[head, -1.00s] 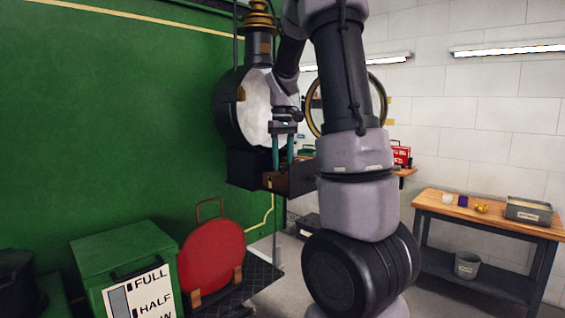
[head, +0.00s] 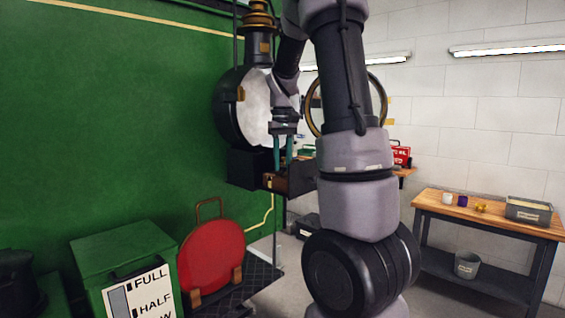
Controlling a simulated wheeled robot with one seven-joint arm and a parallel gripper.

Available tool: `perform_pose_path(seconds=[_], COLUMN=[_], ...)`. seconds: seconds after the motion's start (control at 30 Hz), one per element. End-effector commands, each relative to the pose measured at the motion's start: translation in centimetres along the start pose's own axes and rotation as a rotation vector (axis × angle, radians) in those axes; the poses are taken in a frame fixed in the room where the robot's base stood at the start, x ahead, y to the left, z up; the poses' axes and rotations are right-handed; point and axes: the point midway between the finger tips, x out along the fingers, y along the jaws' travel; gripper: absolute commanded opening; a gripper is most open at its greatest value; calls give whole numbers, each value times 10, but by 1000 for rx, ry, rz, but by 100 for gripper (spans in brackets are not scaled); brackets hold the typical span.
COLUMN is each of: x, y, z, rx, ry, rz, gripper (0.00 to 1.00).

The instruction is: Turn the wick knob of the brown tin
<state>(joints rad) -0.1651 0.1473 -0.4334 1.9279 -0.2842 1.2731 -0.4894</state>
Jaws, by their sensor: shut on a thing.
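The brown tin (head: 303,178) sits below the lamp's round pale face, beside a black box-shaped base, and is partly hidden behind my arm. My gripper (head: 283,168) points straight down with its teal fingers at the tin's top, left of my arm. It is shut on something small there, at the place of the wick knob. The knob itself is too small and too covered by the fingers to make out.
The large black lamp (head: 228,110) with a brass top stands against the green wall. A red round-topped board (head: 212,257) and a green box (head: 125,250) are at lower left. A wooden workbench (head: 490,216) is at right. Open floor lies between.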

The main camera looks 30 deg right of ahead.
Motion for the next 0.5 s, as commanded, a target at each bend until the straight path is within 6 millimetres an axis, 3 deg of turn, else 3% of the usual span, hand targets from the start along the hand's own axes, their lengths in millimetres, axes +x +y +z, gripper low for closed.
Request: perform_pose_path(seconds=[0.5], x=[-1], y=[0], z=[0], rx=[465], ry=[2], rz=[-1], gripper=[0])
